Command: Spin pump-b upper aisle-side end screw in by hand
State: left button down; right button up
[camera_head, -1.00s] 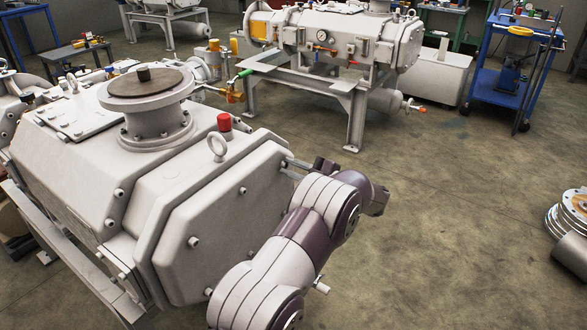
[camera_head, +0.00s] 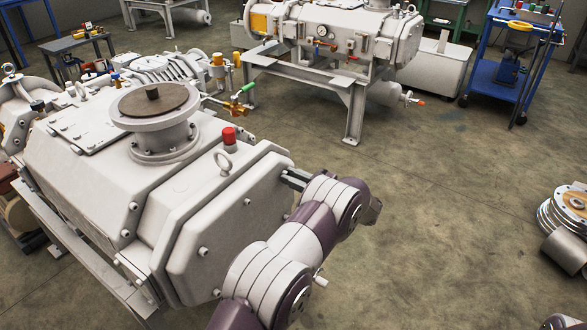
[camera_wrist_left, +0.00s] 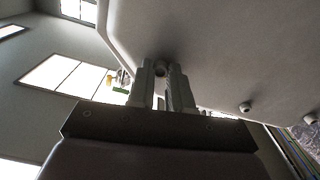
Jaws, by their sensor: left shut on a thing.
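The near grey pump (camera_head: 85,175), which I take to be pump-b, fills the left of the head view. Its end cover (camera_head: 225,250) faces the open floor and carries several screws around its edge. My left gripper (camera_head: 289,179) is at the upper right edge of this cover. In the left wrist view, my left gripper (camera_wrist_left: 161,76) has its fingers closed around a small round screw head (camera_wrist_left: 160,68) against the pale cover. The screw's shank is hidden, so how deep it sits cannot be told. My right gripper is not in view.
A lifting eye (camera_head: 224,163) and a red cap (camera_head: 229,137) stand on top of the pump near the gripper. A second pump (camera_head: 345,38) stands on a frame behind. A blue cart (camera_head: 497,75) is at back right, stacked discs (camera_head: 568,210) at right. The floor between is clear.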

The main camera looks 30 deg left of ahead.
pick_arm(q)
jog(key=m+p, duration=0.4)
jog(key=m, duration=0.6)
jog(key=shift+f, duration=0.15)
jog(key=shift+m, duration=0.5)
jog(key=c, duration=1)
grip_release()
jog(key=shift+d, duration=0.1)
jog(key=shift+c, duration=0.2)
jog(key=s+d, duration=0.1)
jog(key=d, duration=1.1)
jog(key=shift+d, duration=0.35)
